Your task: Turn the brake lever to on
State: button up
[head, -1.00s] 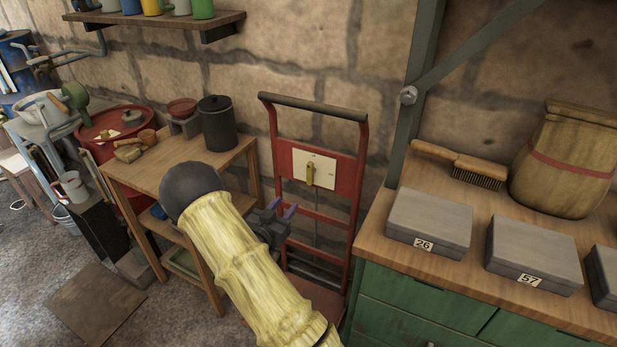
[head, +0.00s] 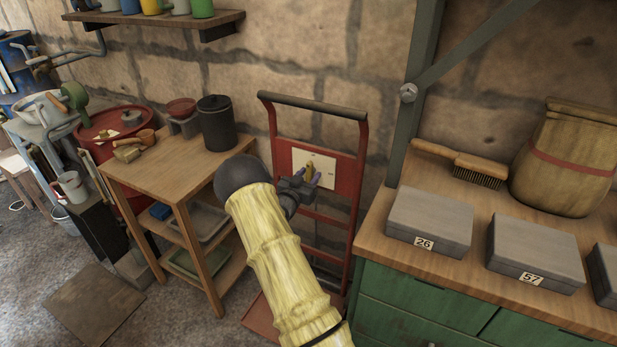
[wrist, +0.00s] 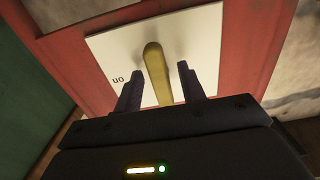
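The brake lever (head: 309,171) is a short brass handle on a cream plate (head: 326,167), fixed to a red hand truck (head: 345,178) that leans at the wall. In the wrist view the lever (wrist: 158,72) lies between the two dark fingers of my gripper (wrist: 161,88), with a gap on both sides. The word "on" shows upside down on the plate (wrist: 112,55), to the left of the lever. My gripper is open; in the head view it (head: 305,183) is at the plate and partly covers the lever's lower end.
A wooden table (head: 165,170) with a dark pot (head: 216,122) stands left of the hand truck. A green cabinet with a wooden top (head: 395,255) and grey boxes (head: 430,218) stands close on the right.

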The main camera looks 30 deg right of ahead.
jog(key=shift+d, duration=0.15)
grip_shut()
jog(key=shift+w+m+b, duration=0.1)
jog(key=shift+m+b, duration=0.3)
jog(key=shift+b, duration=0.1)
jog(key=m+b, duration=0.3)
jog(key=shift+f, duration=0.15)
jog(key=m+b, duration=0.5)
jog(key=b, duration=0.1)
jog(key=shift+w+m, duration=0.1)
jog(key=shift+m, duration=0.3)
jog(key=m+b, duration=0.5)
jog(key=b, duration=0.2)
jog(key=m+b, duration=0.3)
jog(key=shift+r, duration=0.3)
jog(key=shift+m, duration=0.3)
